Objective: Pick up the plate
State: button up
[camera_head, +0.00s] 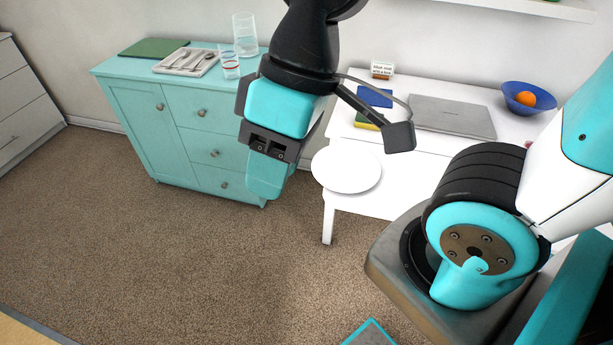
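The white round plate (346,170) lies at the near left corner of the white table (405,190) and seems to overhang its edge. My gripper (266,182), black and teal, hangs to the left of the plate in the picture, with a gap of carpet between them. It points down in front of the teal cabinet. Its fingers are seen at an angle that does not show whether they are open or shut. Nothing is visible in it.
The table also bears a grey laptop (453,116), a blue bowl (513,104) with an orange (525,99), a blue book (375,96) and a small sign (382,70). The teal cabinet (140,120) holds glasses (245,35) and a cutlery tray (207,68). Carpet (180,260) in front is clear.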

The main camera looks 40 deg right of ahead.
aim_at(342, 167)
jog(key=u, duration=0.85)
jog(key=i, duration=3.25)
jog(key=z, duration=3.4)
